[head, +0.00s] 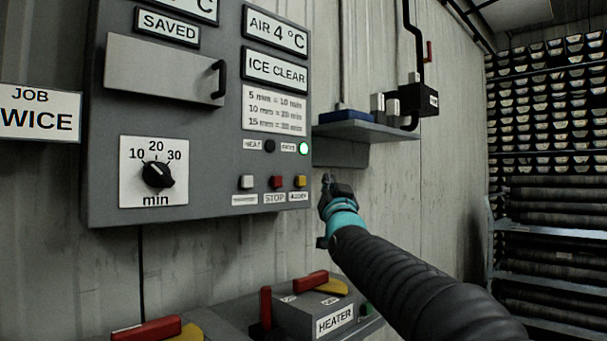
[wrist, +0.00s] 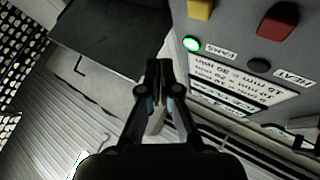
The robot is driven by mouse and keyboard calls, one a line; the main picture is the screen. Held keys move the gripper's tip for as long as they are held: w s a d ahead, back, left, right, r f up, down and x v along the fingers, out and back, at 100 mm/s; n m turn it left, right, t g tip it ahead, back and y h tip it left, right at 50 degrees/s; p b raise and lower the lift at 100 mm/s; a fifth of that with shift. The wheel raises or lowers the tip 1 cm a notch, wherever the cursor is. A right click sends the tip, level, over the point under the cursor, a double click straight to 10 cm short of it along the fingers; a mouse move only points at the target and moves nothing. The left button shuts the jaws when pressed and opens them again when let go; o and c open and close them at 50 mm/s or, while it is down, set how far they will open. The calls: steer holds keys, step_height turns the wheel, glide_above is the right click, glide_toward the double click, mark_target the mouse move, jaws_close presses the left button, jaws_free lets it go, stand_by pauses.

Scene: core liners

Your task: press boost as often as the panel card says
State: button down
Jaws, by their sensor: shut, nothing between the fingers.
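The grey panel (head: 215,120) hangs on the wall. Its lower right has a white button (head: 246,182), a red button (head: 276,182) labelled STOP, and a yellow button (head: 300,181). The white and yellow buttons' labels are too blurred to read surely, so I cannot tell which is boost. A white card (head: 38,112) beside the panel reads JOB and WICE, cut off at the left edge. My gripper (head: 327,181) is shut and empty, right of the yellow button and apart from it. The wrist view shows its closed fingers (wrist: 159,68) and the yellow button (wrist: 200,9).
A timer dial (head: 158,174) points near 20. A green lamp (head: 304,148) is lit beside FANS. A shelf (head: 370,131) juts out right of the panel, above my gripper. A HEATER box (head: 318,312) with red handles stands below. Racks (head: 550,210) are far right.

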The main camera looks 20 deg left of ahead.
mark_target(306, 177)
steer(key=shift+w+a+p, duration=0.35)
steer(key=shift+a+p, duration=0.25)
steer(key=shift+a, duration=0.25)
steer(key=shift+w+a+p, duration=0.3)
steer(key=shift+a+p, duration=0.3)
steer(key=shift+a, duration=0.2)
steer(key=shift+w+a+p, duration=0.35)
steer(key=shift+a+p, duration=0.25)
steer(key=shift+a, duration=0.25)
steer(key=shift+a, duration=0.1)
steer(key=shift+w+a, duration=0.2)
steer(key=shift+a, duration=0.1)
steer(key=shift+w+a, duration=0.2)
steer(key=shift+a, duration=0.3)
stand_by(0.4)
steer(key=shift+d, duration=0.1)
steer(key=shift+s+d+b, duration=0.35)
steer(key=shift+d+b, duration=0.45)
steer(key=shift+b, duration=0.15)
